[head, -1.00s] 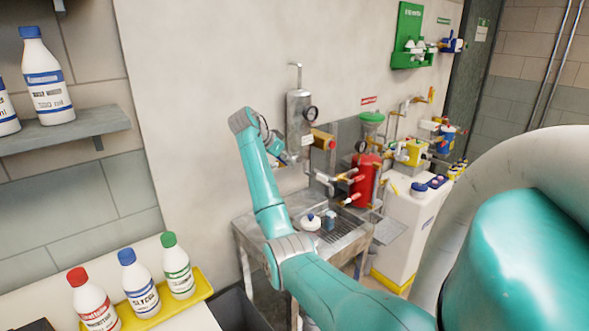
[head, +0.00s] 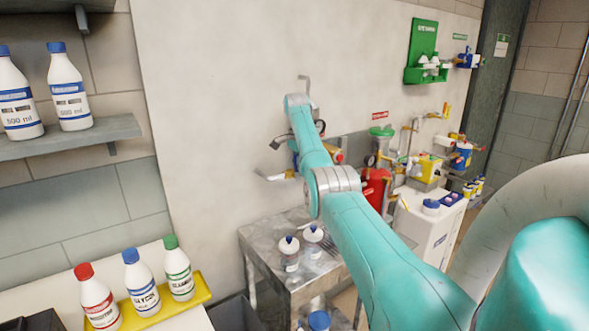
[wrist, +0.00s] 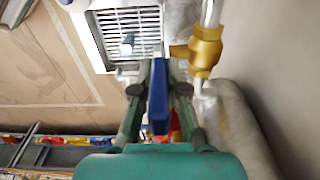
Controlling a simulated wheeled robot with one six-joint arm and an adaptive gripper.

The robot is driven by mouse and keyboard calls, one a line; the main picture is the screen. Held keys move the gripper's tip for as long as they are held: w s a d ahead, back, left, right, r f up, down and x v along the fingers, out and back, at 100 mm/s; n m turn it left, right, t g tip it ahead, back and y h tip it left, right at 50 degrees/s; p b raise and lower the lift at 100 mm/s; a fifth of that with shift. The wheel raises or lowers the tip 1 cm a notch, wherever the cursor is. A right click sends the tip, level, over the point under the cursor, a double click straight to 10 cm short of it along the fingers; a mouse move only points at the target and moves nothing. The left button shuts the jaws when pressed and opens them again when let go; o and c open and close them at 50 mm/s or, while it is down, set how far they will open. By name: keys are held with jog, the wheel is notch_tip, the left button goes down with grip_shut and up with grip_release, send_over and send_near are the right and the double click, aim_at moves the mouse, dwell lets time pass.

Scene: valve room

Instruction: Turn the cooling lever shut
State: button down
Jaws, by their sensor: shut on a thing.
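In the wrist view my gripper (wrist: 158,84) has its two dark fingers on either side of a blue lever handle (wrist: 158,112) and is shut on it. The blue handle is seen nearly edge-on and runs along between the fingers. A brass valve body (wrist: 205,50) on a pale pipe (wrist: 210,13) is just to the right of the fingertips. Whether the blue handle joins this body is hard to see. In the head view my teal arm reaches to the wall and hides most of the gripper and the lever.
A metal table (head: 262,238) with white bottles (head: 289,252) stands below my arm. A red cylinder (head: 375,187), a green funnel (head: 381,131) and more pipework are to the right. A shelf (head: 85,140) and a yellow tray (head: 200,290) with bottles are at the left.

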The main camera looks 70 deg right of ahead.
jog(key=shift+s+d+f+y, duration=0.1)
jog(key=shift+s+f+y, duration=0.1)
jog(key=shift+y, duration=0.2)
jog(key=c, duration=1.5)
grip_release()
jog(key=shift+o, duration=0.2)
jog(key=shift+r, duration=0.1)
jog(key=shift+w, duration=0.15)
